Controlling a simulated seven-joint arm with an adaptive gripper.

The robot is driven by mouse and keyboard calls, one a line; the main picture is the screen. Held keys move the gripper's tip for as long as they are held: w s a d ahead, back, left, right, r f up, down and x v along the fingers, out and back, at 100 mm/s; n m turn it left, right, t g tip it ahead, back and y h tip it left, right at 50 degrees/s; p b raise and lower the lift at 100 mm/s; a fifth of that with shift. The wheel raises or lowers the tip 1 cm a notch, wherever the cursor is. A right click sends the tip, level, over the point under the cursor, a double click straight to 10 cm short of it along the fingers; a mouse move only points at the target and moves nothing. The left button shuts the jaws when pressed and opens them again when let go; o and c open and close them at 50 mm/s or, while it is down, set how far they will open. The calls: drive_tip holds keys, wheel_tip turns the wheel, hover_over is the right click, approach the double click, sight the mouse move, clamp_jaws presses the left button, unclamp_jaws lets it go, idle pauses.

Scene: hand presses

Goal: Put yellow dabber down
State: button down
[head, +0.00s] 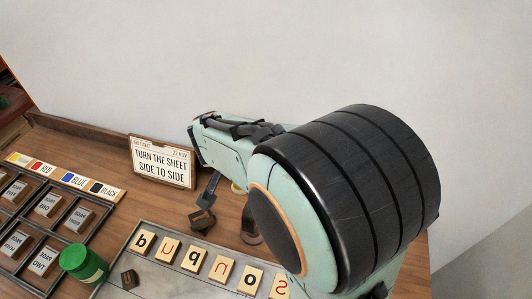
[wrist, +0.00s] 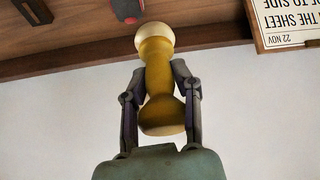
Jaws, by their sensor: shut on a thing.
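The yellow dabber (wrist: 158,85) has a mustard body with a pale knob at the upper end and a pale rim at the lower end. My gripper (wrist: 160,80) is shut on it, with one dark finger on each side, in the wrist view. In the head view my gripper (head: 230,205) is low over the table, right of the sign, and my arm hides most of it. A small yellowish bit of the dabber (head: 238,188) shows there. I cannot tell whether the dabber touches the table.
A sign (head: 162,162) stands left of my gripper. A small dark block (head: 203,221) lies close by. A tray with letter tiles (head: 168,247) is in front. Colour labels (head: 73,180), a rack of word blocks (head: 48,205) and a green-lidded jar (head: 84,264) are at left.

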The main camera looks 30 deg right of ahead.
drive_tip(key=s+d+m+g+h, duration=0.1)
drive_tip(key=s+d+m+g, duration=0.1)
drive_tip(key=s+d+m, duration=0.5)
drive_tip(key=s+d+m+g+h, duration=0.1)
drive_tip(key=s+d+m+g, duration=0.1)
drive_tip(key=s+d+m, duration=0.5)
drive_tip(key=s+d+m+g+y, duration=0.2)
drive_tip(key=s+d+m, duration=0.2)
drive_tip(key=s+m, duration=0.35)
drive_tip(key=s+d+m+g+y, duration=0.2)
drive_tip(key=s+d+m+y, duration=0.15)
drive_tip(key=s+m, duration=0.45)
drive_tip(key=shift+n+h, duration=0.35)
drive_tip(key=shift+n, duration=0.1)
drive_tip(key=f, duration=1.7)
drive_tip(key=shift+s+d, duration=0.3)
drive_tip(key=shift+s, duration=0.1)
drive_tip(key=shift+f, duration=0.1)
drive_tip(key=c, duration=0.8)
unclamp_jaws()
drive_tip(key=shift+o, duration=0.2)
